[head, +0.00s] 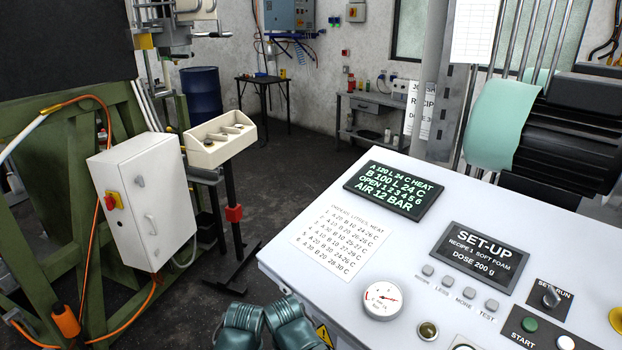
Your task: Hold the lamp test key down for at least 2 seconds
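The lamp test key (491,305) is a small grey round key, labelled TEST, at the right end of a row of similar keys on the white console top (335,290). Nothing covers or touches it. Two dark teal ribbed parts of mine, left (240,328) and right (291,325), show side by side at the bottom edge, in front of the console's near left side. They are well left of the key. No fingertips can be made out, and I see nothing held. A dark amber lamp (428,330) on the console looks unlit.
Near the keys are the SET-UP display (478,256), a green text display (394,190), a pressure gauge (383,300), a key switch (551,297), a green START button (530,325) and a yellow button (617,319). A white cabinet (140,205) stands left. Dark floor is open beyond.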

